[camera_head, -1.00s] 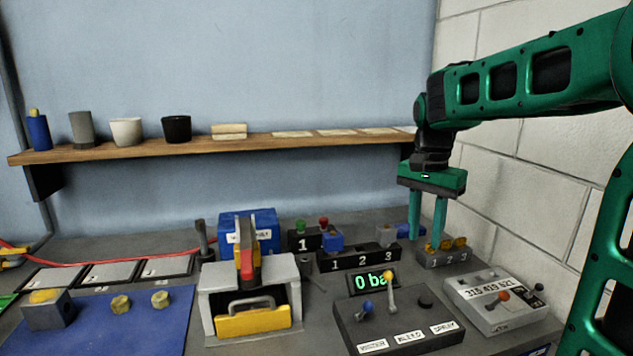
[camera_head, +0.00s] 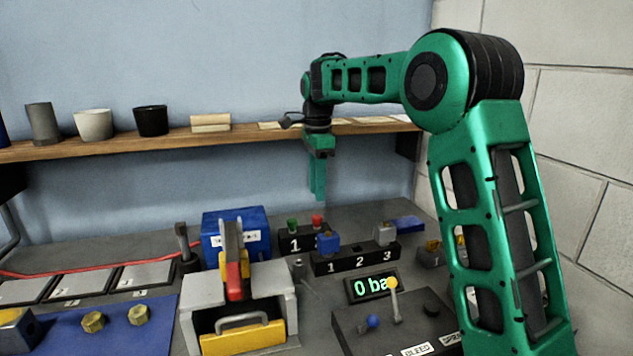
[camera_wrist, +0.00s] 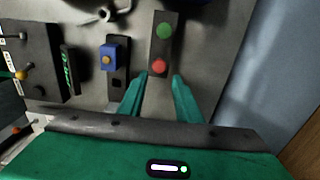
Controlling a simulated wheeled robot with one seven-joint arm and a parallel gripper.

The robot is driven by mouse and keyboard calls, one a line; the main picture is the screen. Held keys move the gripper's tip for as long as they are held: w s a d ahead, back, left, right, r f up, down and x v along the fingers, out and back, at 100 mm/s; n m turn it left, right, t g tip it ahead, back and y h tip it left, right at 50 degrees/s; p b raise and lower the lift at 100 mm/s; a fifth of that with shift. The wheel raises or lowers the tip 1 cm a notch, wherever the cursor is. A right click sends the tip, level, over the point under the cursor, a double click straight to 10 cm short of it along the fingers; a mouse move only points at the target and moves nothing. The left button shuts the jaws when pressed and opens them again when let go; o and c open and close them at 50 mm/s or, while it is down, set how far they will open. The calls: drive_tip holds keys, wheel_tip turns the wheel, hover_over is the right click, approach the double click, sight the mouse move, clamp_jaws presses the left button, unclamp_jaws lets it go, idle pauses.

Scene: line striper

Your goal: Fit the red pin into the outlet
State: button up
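The red pin (camera_head: 317,221) stands upright in a small black block marked 1, to the right of a green pin (camera_head: 292,224). In the wrist view the red pin (camera_wrist: 158,67) shows just beyond my fingertips, roughly centred between them, with the green pin (camera_wrist: 164,30) farther off. A black strip (camera_head: 325,264) numbered 1 2 3 holds a blue block and a grey block. I cannot tell which piece is the outlet.
A blue box (camera_head: 235,238) and a grey housing with a yellow drawer (camera_head: 240,339) stand left of the strip. A lever panel (camera_head: 400,325) and display (camera_head: 372,286) are in front. A wooden shelf (camera_head: 255,136) runs behind. My arm covers part of the right side.

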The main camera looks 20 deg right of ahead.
sight(317, 216)
drive_tip(key=shift+f, duration=3.8)
drive_tip(key=shift+s, duration=0.15)
drive_tip(key=c, duration=0.7)
